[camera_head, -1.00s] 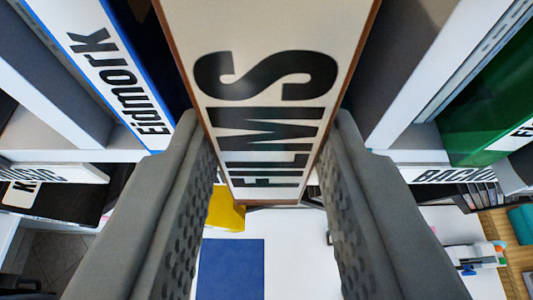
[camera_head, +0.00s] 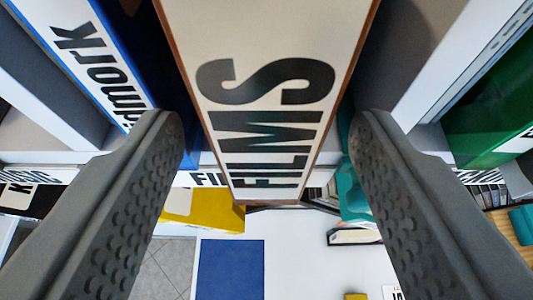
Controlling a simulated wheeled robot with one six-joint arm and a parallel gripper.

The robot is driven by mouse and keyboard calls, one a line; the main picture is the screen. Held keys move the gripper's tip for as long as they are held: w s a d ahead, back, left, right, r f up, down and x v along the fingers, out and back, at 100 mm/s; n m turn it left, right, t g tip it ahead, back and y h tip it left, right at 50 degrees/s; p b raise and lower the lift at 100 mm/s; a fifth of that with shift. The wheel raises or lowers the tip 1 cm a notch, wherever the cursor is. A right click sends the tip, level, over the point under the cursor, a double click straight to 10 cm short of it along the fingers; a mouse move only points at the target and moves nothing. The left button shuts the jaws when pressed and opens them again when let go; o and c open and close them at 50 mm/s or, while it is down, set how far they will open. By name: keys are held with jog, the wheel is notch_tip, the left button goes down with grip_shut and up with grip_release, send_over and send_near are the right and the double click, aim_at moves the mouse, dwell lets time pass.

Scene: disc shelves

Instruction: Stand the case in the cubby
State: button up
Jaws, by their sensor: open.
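A case with a white spine, brown edges and the black word FILMS (camera_head: 270,110) stands in a cubby of the shelf, filling the top middle of the view. My gripper (camera_head: 265,135) is open, one finger on each side of the spine, with a gap between each finger and the case. The cubby's light wall (camera_head: 425,60) shows to the right of the case. The inside of the cubby behind the case is dark and mostly hidden.
A blue-edged case marked with "mork" (camera_head: 85,60) is at left, and a green case (camera_head: 495,100) at right. Below are a yellow item (camera_head: 215,215), a teal item (camera_head: 355,200), a blue panel (camera_head: 231,268) and a white surface (camera_head: 300,240).

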jog(key=v, duration=1.7)
jog(key=shift+s, duration=0.15)
jog(key=w+f+t, duration=0.1)
jog(key=w+f, duration=0.2)
jog(key=f, duration=0.7)
jog(key=w+f+t, duration=0.1)
jog(key=w+f, duration=0.3)
jog(key=f, duration=0.5)
jog(key=s+f+t, duration=0.1)
jog(key=s+f, duration=0.1)
jog(key=f, duration=1.7)
jog(key=s+f, duration=0.2)
jog(key=f, duration=1.7)
jog(key=shift+t, duration=0.4)
jog(key=shift+f, duration=0.1)
